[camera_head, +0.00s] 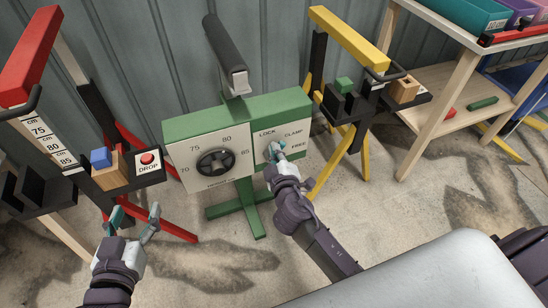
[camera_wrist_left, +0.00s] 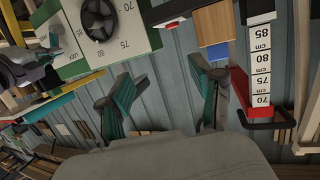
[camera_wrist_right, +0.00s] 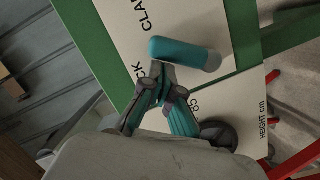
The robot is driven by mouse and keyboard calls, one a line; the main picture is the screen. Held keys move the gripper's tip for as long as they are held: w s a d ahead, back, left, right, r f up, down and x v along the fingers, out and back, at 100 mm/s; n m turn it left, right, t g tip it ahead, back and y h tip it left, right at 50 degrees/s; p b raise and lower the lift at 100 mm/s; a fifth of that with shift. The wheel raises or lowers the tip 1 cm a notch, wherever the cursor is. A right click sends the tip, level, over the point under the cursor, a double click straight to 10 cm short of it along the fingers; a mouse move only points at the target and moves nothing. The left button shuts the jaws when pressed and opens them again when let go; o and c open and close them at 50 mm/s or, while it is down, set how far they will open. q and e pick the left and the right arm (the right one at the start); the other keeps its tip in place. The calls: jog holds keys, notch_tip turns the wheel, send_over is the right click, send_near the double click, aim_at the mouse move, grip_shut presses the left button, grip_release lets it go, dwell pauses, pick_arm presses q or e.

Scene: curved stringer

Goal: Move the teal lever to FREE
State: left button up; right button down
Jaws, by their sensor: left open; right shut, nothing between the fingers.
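The teal lever (camera_wrist_right: 183,53) sits on the white right-hand plate of the green stand, which is lettered LOCK, CLAMP and FREE (camera_head: 299,146). In the right wrist view its teal end lies between the LOCK and CLAMP lettering; I cannot tell exactly which it points at. My right gripper (camera_wrist_right: 161,78) is shut and empty, its fingertips right beside the lever; I cannot tell if they touch. In the head view the right gripper (camera_head: 278,156) covers part of the small teal lever (camera_head: 279,145). My left gripper (camera_head: 134,214) is open and empty at lower left, away from the stand.
The stand's black height knob (camera_head: 215,163) is left of the lever plate. A red stand (camera_head: 28,55) with a DROP button (camera_head: 147,158) is at left. A yellow stand (camera_head: 348,40) is at right, before a wooden shelf (camera_head: 480,72). Bare floor lies in front.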

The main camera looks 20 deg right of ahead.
aim_at(285, 147)
jog(key=m+p, duration=0.1)
jog(key=d+m, duration=0.1)
jog(key=d+m+y+p, duration=0.1)
jog(key=shift+w+d+f+m+g+p, duration=0.1)
jog(key=shift+d+f+m+g+p, duration=0.1)
jog(key=shift+f+m+g+p, duration=0.15)
jog(key=shift+d+f+m+y+p, duration=0.3)
jog(key=shift+d+m+y+p, duration=0.25)
jog(key=shift+m+p, duration=0.45)
pick_arm(q)
jog(key=s+a+f+g+y, duration=0.1)
jog(key=s+a+f+g, duration=0.1)
jog(key=s+f+g, duration=0.2)
jog(key=s+a+f+g+y+p, duration=0.1)
jog(key=s+a+f+g+y, duration=0.1)
jog(key=s+g, duration=0.5)
jog(key=s+a+f, duration=0.1)
jog(key=s+f, duration=0.1)
jog(key=s, duration=0.2)
jog(key=shift+s+a+f+n, duration=0.3)
jog(key=shift+f, duration=0.1)
pick_arm(e)
jog(key=shift+d+f+m+y, duration=0.35)
jog(key=shift+d+f+m, duration=0.1)
jog(key=shift+f+m, duration=0.4)
pick_arm(q)
jog(key=shift+w+f+g+p, duration=0.1)
jog(key=shift+f+g+p, duration=0.2)
jog(key=shift+f, duration=0.2)
jog(key=shift+r, duration=0.1)
